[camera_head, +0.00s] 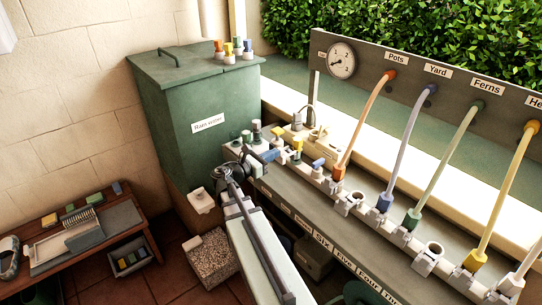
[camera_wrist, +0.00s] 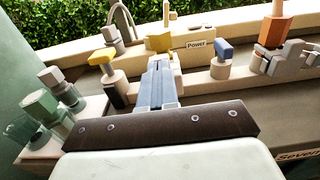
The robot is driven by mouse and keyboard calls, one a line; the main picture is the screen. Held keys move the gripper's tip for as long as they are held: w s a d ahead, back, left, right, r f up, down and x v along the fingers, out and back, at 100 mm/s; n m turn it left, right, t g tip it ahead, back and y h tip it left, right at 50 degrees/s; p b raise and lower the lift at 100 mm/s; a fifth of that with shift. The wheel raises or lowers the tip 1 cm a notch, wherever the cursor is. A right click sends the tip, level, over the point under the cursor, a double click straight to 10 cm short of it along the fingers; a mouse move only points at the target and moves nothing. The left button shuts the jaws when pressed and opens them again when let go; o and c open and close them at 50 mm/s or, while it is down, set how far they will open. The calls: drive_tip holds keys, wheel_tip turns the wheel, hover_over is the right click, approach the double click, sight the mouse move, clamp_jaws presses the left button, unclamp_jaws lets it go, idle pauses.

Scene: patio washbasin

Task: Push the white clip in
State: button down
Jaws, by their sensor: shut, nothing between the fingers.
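Several white clips sit along the front of the pale pipe rail, and I cannot tell which one is meant. In the head view one is below the orange hose end (camera_head: 338,172), one is at an uncapped port (camera_head: 352,200), and another white clip (camera_head: 424,266) is at the uncapped port further right. In the wrist view a white clip (camera_wrist: 291,56) shows beside the orange hose end (camera_wrist: 275,30). My gripper (camera_head: 272,155) is shut and empty at the rail's left end, left of these clips. Its blue-grey fingers (camera_wrist: 158,88) point toward the power box.
A yellow-topped knob (camera_wrist: 103,57) and a blue-topped knob (camera_wrist: 223,50) stand on either side of my fingers. The power box (camera_head: 318,145) is behind. A green rain water tank (camera_head: 200,100) stands left. Hoses rise to the labelled back panel (camera_head: 455,85).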

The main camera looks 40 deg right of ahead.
sight(280, 148)
drive_tip(key=shift+d, duration=2.05)
drive_tip(key=a, duration=1.4)
drive_tip(key=shift+a, duration=0.15)
